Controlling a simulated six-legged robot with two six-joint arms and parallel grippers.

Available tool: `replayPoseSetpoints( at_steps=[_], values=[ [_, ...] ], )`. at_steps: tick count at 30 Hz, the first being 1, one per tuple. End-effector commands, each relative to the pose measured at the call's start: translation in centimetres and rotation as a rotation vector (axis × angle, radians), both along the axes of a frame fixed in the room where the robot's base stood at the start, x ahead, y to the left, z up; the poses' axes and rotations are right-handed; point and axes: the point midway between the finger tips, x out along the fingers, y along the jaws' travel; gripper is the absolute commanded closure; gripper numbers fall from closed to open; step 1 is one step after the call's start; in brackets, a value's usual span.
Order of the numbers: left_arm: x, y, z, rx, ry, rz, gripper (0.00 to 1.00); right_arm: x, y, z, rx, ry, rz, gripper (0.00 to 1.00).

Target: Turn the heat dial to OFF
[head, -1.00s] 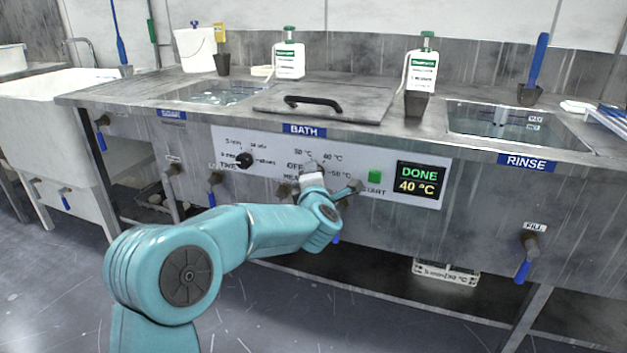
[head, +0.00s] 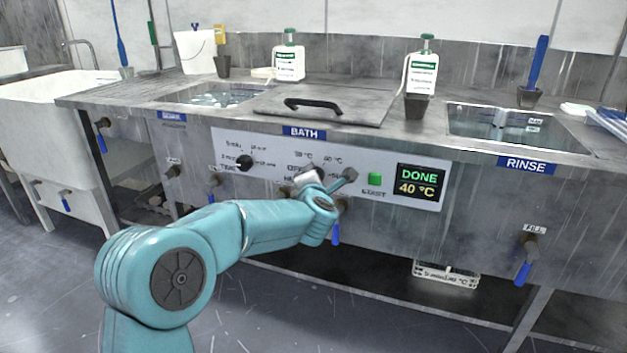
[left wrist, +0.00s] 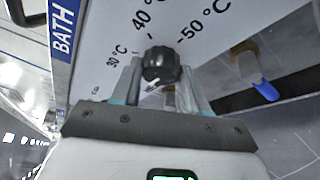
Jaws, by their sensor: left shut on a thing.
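The heat dial (left wrist: 161,65) is a black ribbed knob on the light control panel, with 30 °C, 40 °C and 50 °C printed around it. A short white mark shows on its side toward my gripper's palm, at the lower left. In the left wrist view my left gripper (left wrist: 163,82) has a finger on each side of the dial and is shut on it. In the head view my left gripper (head: 312,178) is at the panel below BATH and hides the dial and part of the OFF label. My right gripper is in neither view.
The display (head: 419,182) reads DONE and 40 °C. A green start button (head: 375,179) sits right of my gripper. The black time dial (head: 244,162) is to the left. Blue-handled valves, one of them (left wrist: 265,90) close by, stick out below the panel.

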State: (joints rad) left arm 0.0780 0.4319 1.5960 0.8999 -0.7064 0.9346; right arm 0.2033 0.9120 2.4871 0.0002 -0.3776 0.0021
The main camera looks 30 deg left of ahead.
Motion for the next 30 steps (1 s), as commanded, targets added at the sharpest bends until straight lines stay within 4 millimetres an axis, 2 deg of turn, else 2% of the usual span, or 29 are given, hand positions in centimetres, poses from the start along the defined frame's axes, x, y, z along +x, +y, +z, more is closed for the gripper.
replayPoseSetpoints(
  at_steps=[1,3,12,16,20,30],
  values=[
    [0.0,0.0,0.2,-0.001,-0.005,0.0,0.53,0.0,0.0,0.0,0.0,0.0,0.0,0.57],
    [0.0,0.0,0.2,0.0,-0.004,0.0,0.31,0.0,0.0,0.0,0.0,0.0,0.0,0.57],
    [-0.1,0.0,0.1,0.0,-0.002,0.0,0.31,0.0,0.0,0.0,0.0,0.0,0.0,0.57],
    [-0.9,-0.7,0.4,0.0,-0.002,0.0,0.31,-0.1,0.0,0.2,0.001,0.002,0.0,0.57],
    [-3.1,-2.2,1.0,0.001,-0.002,-0.003,0.31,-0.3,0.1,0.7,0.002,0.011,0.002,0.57],
    [-10.4,-7.0,2.6,0.001,-0.004,-0.003,0.31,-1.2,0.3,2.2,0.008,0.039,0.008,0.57]
  ],
)
